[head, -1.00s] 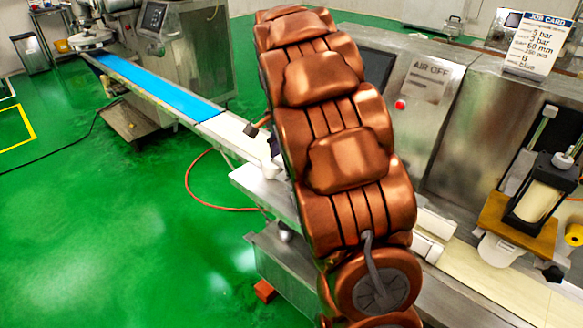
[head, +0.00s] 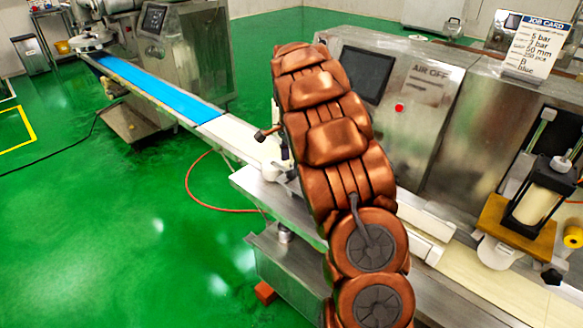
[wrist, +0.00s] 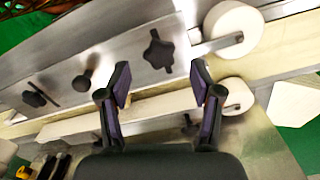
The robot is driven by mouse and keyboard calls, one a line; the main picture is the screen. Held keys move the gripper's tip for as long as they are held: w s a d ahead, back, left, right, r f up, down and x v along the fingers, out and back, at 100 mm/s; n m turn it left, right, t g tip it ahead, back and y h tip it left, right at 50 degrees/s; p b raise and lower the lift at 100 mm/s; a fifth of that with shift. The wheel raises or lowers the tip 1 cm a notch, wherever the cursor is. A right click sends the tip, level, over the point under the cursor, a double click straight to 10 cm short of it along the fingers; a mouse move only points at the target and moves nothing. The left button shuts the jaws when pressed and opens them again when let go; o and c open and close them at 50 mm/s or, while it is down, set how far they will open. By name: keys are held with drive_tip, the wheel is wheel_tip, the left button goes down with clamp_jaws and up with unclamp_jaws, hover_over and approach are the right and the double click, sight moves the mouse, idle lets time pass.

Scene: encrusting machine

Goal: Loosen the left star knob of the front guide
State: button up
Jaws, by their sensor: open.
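In the wrist view, a dark star knob (wrist: 158,50) sits on a slotted metal plate (wrist: 120,52), just beyond my gripper (wrist: 161,84) and roughly in line with the gap between its fingers. My gripper is open and empty, with its two purple-padded fingers apart and not around the knob. A second dark star knob (wrist: 35,96) sits by a slot at the left of the same plate. A dark round-headed knob (wrist: 82,80) is between them. I cannot tell which star knob the task calls left. In the head view my arm hides the gripper and most of the guide.
White rollers (wrist: 235,33) stand right of the plate, and a pale bar (wrist: 75,127) runs below it. In the head view, a blue belt (head: 160,88) runs to the upper left. A black-framed unit (head: 538,200) stands right. Green floor (head: 90,230) is clear at left.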

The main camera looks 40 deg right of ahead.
sight(291, 173)
drive_tip(key=shift+f, duration=1.65)
drive_tip(key=c, duration=1.1)
drive_tip(key=shift+c, duration=0.2)
